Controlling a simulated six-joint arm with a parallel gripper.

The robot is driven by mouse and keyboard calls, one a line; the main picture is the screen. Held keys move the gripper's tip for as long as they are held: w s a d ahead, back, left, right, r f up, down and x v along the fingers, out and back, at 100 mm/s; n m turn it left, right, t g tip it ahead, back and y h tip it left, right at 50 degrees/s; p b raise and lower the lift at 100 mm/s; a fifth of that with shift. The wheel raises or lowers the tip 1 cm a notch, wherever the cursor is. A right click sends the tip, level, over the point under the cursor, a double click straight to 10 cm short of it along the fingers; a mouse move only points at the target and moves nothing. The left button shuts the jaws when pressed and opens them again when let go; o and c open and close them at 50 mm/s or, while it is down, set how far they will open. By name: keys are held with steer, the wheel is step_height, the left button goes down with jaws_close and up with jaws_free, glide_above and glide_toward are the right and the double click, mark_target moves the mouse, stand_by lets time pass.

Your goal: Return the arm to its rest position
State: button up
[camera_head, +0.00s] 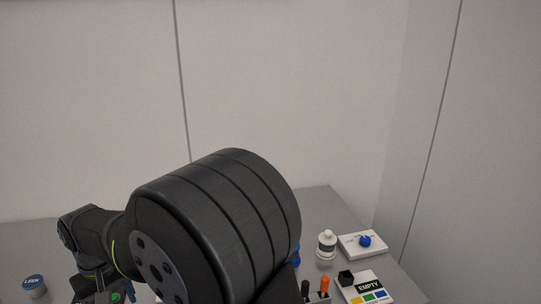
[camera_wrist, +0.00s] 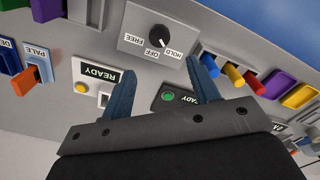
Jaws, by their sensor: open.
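My gripper (camera_wrist: 163,88) is in the wrist view, its two blue fingers apart with nothing between them. Beyond the fingers is a grey panel with a switch plate (camera_wrist: 135,38) marked FREE, OFF and HOLD, its black knob at the top middle. A READY plate (camera_wrist: 97,72) lies by the left finger, and a second plate with a green button (camera_wrist: 168,97) lies by the right finger. In the head view my dark arm fills the lower middle and hides much of the table; the gripper's fingers cannot be made out there.
The grey table (camera_head: 318,205) shows at the back. At right stand a white bottle (camera_head: 326,245), a white tray with a blue ball (camera_head: 365,241) and an EMPTY card (camera_head: 369,286). A blue-lidded tub (camera_head: 34,284) stands at far left. Walls rise behind and at right.

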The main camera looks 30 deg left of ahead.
step_height(320, 180, up, 6)
step_height(320, 180, down, 17)
steer(key=shift+d+f, duration=0.1)
steer(key=m, duration=0.4)
steer(key=shift+m, duration=0.3)
steer(key=m, duration=0.5)
steer(key=shift+w, duration=0.1)
steer(key=shift+r+m, duration=0.3)
steer(key=shift+r, duration=1.6)
